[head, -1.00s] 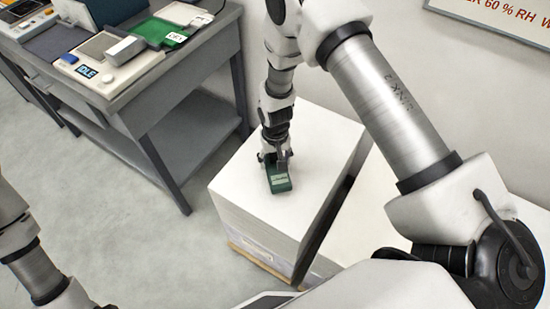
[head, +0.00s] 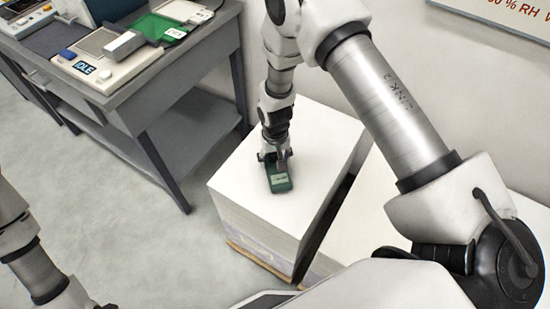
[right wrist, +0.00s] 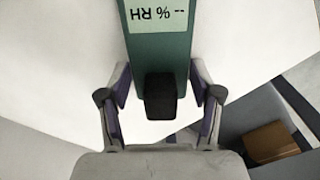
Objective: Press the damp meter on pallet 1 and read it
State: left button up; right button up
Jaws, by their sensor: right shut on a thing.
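The damp meter (head: 279,178) is a dark green handheld block on the white top of the near paper stack (head: 240,170), which sits on a wooden pallet. In the right wrist view the meter (right wrist: 158,55) has a pale screen that reads "-- % RH" upside down, and a black end part between my fingers. My right gripper (head: 274,160) comes down from above, shut on the meter's near-wrist end; it also shows in the right wrist view (right wrist: 160,98). My left arm is at the lower left edge, its gripper out of view.
A grey workbench (head: 150,110) stands at the left. It holds a pale device (head: 105,62) with a screen reading "IDLE" and a green board (head: 158,27). A second white stack (head: 375,215) stands right of the first, across a narrow dark gap. A sign hangs on the wall.

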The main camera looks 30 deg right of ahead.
jog(key=shift+f, duration=0.4)
dwell(1.2)
notch_tip(320, 180, up, 7)
jog(key=p, duration=0.5)
jog(key=shift+p, duration=0.35)
jog(key=shift+f, duration=0.1)
dwell(0.7)
